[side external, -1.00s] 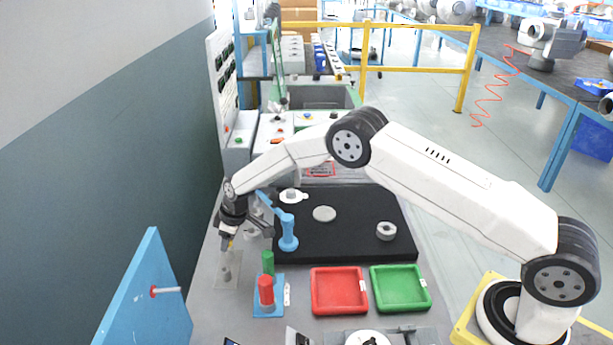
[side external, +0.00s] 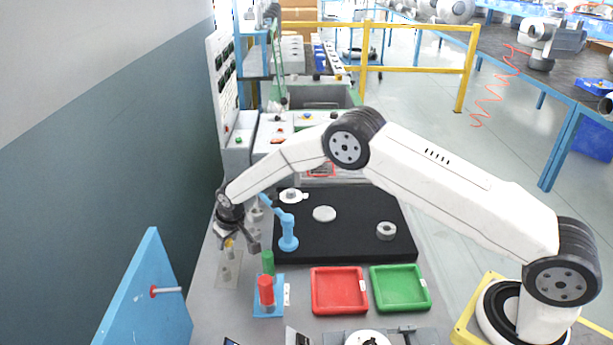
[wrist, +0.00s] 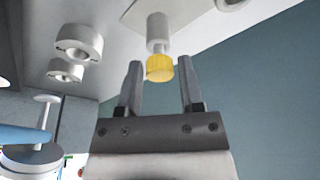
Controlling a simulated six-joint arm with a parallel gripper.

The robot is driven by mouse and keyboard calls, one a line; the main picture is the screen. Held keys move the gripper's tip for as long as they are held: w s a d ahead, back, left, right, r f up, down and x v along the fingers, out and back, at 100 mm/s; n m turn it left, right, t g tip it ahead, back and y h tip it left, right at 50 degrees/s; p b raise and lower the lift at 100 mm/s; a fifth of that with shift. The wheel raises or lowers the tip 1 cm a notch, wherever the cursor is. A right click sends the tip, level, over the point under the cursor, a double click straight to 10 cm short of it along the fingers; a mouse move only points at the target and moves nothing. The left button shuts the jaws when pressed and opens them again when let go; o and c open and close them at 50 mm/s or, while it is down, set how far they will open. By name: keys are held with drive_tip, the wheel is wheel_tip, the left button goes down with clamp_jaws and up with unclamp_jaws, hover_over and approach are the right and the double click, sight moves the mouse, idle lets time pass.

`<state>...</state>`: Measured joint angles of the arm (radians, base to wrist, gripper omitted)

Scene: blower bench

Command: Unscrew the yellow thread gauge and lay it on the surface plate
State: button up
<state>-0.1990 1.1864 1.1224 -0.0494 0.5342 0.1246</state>
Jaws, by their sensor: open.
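The yellow thread gauge (wrist: 160,68) sits on the end of a grey post (wrist: 158,32) fixed to a light plate, in the wrist view. In the side view the gauge (side external: 230,243) is a small yellow spot among my fingers. My gripper (wrist: 160,84) is open, one finger on each side of the gauge, with gaps showing between fingers and gauge. How far the fingertips reach along it is hard to tell. The black surface plate (side external: 345,245) lies to the right of my gripper in the side view.
A blue stand (side external: 288,236), pale disc (side external: 324,214) and grey ring (side external: 386,231) stand on the black plate. Red and green cylinders (side external: 266,290) stand close in front of my gripper. Red (side external: 339,312) and green (side external: 402,308) trays lie nearby. The plate's front middle is clear.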

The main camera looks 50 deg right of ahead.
drive_tip(key=shift+m+h, duration=0.8)
drive_tip(key=shift+m, duration=1.7)
clamp_jaws()
drive_tip(key=shift+n, duration=0.4)
drive_tip(key=shift+n+y, duration=0.7)
drive_tip(key=shift+n, duration=1.2)
drive_tip(key=shift+r, duration=0.8)
